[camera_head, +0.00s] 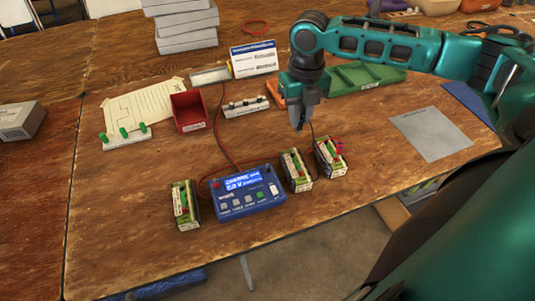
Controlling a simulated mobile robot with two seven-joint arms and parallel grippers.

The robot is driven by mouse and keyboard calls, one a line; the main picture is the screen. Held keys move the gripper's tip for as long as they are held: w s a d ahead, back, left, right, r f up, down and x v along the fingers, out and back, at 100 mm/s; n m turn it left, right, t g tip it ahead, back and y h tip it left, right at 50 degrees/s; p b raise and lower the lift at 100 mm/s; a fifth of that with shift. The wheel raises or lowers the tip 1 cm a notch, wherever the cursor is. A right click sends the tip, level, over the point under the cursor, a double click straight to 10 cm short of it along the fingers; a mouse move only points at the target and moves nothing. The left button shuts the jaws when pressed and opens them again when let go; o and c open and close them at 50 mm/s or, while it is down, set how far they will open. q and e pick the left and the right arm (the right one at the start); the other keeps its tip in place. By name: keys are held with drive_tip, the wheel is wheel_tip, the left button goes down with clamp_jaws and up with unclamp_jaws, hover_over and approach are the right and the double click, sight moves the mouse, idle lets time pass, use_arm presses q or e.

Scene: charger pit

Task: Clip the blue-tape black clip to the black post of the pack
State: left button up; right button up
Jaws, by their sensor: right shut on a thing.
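My right gripper (300,122) points down above the middle of the table, behind the battery packs and clear of them. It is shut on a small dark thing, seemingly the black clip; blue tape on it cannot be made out. A thin dark lead hangs beside the fingertips towards the packs. One pack (185,206) stands left of the blue charger (246,194). A middle pack (296,171) and a right pack (329,158) stand to the charger's right. Their posts are too small to tell apart. The charger's display is lit. My left gripper is out of view.
A red bin (190,111), a white-labelled strip (246,106), a green tray (366,77) and a propped card (253,59) stand behind. A red lead (219,140) runs back from the charger. A grey sheet (431,134) lies right; the front left table is clear.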

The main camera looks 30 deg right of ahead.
drive_tip(key=s+d, duration=0.1)
drive_tip(key=d, duration=0.9)
drive_tip(key=shift+f, duration=0.1)
drive_tip(key=shift+f+b, duration=0.75)
drive_tip(key=shift+f, duration=2.65)
drive_tip(key=shift+s+p, duration=0.1)
drive_tip(key=shift+p, duration=0.4)
drive_tip(key=shift+f, duration=0.15)
drive_tip(key=shift+f, duration=0.1)
